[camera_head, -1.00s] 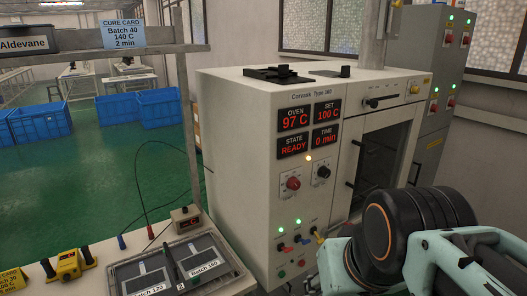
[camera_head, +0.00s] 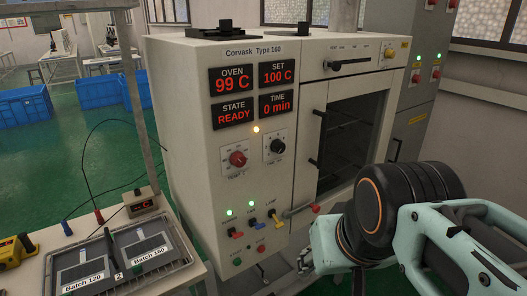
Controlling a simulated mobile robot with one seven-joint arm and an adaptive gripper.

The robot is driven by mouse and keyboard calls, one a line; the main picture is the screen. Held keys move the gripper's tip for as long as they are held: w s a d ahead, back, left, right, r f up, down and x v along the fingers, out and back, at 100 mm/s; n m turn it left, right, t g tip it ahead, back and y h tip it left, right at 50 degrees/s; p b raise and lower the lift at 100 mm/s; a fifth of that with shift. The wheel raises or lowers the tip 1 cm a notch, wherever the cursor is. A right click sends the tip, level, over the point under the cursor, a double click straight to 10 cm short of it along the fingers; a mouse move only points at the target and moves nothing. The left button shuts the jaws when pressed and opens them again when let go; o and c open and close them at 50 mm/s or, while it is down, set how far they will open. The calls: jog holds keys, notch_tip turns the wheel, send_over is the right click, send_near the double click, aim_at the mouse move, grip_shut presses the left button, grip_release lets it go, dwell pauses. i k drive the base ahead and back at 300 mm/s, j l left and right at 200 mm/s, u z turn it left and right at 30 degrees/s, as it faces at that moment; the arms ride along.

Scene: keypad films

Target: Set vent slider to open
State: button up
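The cream oven (camera_head: 185,110), marked Corvask Type 160, stands in the middle. Its displays read OVEN 99 C, SET 100 C, STATE READY and TIME 0 min. A slot strip with small unreadable marks and a black handle (camera_head: 348,64) runs above the door; it may be the vent slider, but its label and setting are too small to tell. My arm (camera_head: 385,208), with a black joint and teal links, is at lower right, in front of the oven's lower door area. I cannot make out my fingertips or whether they hold anything.
Below the displays are a red knob (camera_head: 238,159), a black knob (camera_head: 278,146), small coloured switches (camera_head: 253,224) and a red-tipped lever (camera_head: 314,209). A bench tray (camera_head: 75,262) at lower left holds batch plates. Grey cabinets (camera_head: 411,128) stand at right.

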aim_at(336, 66)
jog(key=k+l, duration=0.15)
jog(key=k, duration=0.8)
